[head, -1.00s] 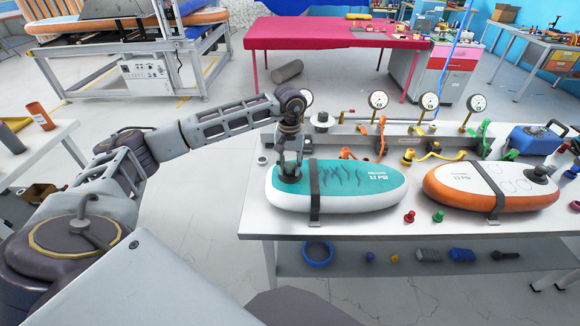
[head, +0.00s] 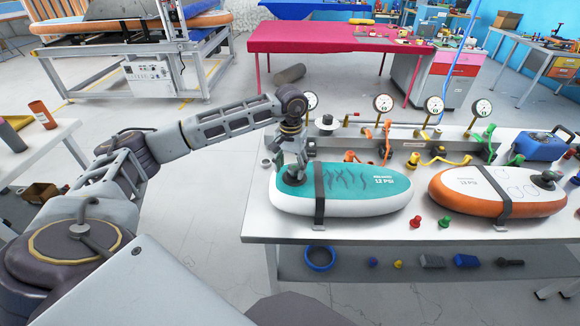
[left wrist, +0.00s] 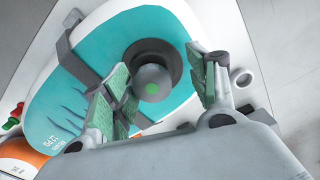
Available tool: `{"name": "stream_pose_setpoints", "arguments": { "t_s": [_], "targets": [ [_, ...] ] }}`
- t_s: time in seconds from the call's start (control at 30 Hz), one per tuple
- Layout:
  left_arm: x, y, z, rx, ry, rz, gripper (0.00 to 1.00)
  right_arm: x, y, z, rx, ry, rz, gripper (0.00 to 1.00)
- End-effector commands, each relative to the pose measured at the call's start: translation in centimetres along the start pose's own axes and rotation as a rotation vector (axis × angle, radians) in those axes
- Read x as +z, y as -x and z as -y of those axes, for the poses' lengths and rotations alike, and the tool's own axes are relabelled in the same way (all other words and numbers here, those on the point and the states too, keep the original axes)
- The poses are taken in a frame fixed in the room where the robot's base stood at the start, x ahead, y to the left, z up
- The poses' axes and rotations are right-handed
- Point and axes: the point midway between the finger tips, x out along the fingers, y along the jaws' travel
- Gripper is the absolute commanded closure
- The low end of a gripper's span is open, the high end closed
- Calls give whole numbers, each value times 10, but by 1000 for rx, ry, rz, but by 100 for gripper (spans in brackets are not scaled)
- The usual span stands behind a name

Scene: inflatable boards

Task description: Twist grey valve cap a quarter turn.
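My left gripper (head: 292,160) is over the board's left end and largely hides the cap there. In the left wrist view the gripper (left wrist: 160,86) is open, with green-padded fingers on either side of the cap and gaps visible. I cannot tell their exact height relative to it. My right gripper is not in view.
An orange and white board (head: 497,190) lies to the right. Pressure gauges (head: 433,106) and coloured valve handles line the table's back. Small red (head: 416,221) and green (head: 444,221) caps lie at the front. A blue case (head: 540,145) stands at the right.

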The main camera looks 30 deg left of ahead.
Motion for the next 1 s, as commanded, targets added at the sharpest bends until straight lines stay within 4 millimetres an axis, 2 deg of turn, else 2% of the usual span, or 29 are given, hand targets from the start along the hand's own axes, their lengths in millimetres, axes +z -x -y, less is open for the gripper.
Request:
{"name": "stream_pose_setpoints", "arguments": {
  "t_s": [0.03,0.47,0.67,1.0],
  "targets": [
    [0,-5,-1,1,-1,0,40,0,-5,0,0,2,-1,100],
    [0,-1,-1,4,-2,-2,40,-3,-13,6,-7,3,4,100],
    [0,15,1,6,-2,-2,40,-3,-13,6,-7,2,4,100],
    [0,53,6,10,-1,-2,40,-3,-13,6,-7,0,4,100]
  ]
}}
